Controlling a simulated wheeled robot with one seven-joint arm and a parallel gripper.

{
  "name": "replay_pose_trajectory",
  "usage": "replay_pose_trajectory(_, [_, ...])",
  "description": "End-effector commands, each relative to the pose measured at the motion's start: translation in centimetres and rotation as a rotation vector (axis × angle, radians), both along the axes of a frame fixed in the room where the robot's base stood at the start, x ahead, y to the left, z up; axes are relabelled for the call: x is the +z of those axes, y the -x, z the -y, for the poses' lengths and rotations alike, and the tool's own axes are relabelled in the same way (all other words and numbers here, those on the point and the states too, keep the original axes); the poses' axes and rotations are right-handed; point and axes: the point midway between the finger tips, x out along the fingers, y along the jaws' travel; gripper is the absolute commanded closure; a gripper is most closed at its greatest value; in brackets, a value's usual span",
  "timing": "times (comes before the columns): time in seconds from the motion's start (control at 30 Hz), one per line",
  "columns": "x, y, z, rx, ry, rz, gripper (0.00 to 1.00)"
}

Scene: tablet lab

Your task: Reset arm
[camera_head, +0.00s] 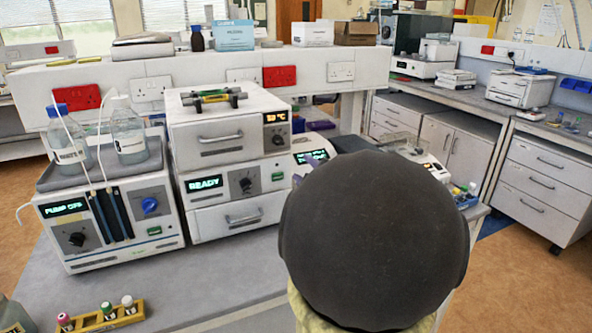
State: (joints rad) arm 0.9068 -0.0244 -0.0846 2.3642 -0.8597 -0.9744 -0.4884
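My gripper is not visible in the head view. A large dark rounded part of my own arm fills the lower middle right and hides what is behind it. Whether the gripper holds anything does not show.
On the grey bench (215,292) stand a pump unit (110,222) reading "PUMP OFF" with two bottles on top, and stacked white drawer units (225,160), one reading "READY". A yellow rack (122,317) with three capped vials sits at the front left. Side cabinets (540,180) and open floor (530,270) lie right.

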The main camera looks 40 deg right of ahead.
Motion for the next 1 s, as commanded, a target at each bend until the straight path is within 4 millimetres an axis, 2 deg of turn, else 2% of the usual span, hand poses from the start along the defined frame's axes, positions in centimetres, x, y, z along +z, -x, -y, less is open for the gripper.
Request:
replay_pose_trajectory(0.37, [-0.2,-0.5,-0.4,-0.003,-0.028,-0.013,0.65])
replay_pose_trajectory(0.53, [-1.7,-2.7,-2.6,-0.035,-0.191,-0.089,0.65])
replay_pose_trajectory(0.63, [-3.6,-4.0,-5.1,-0.069,-0.341,-0.172,0.65])
replay_pose_trajectory(0.77, [-6.5,-4.7,-9.4,-0.125,-0.535,-0.309,0.65])
replay_pose_trajectory(0.87, [-8.7,-4.3,-13.2,-0.172,-0.674,-0.432,0.65])
replay_pose_trajectory(1.0, [-11.4,-2.2,-19.1,-0.251,-0.843,-0.628,0.65])
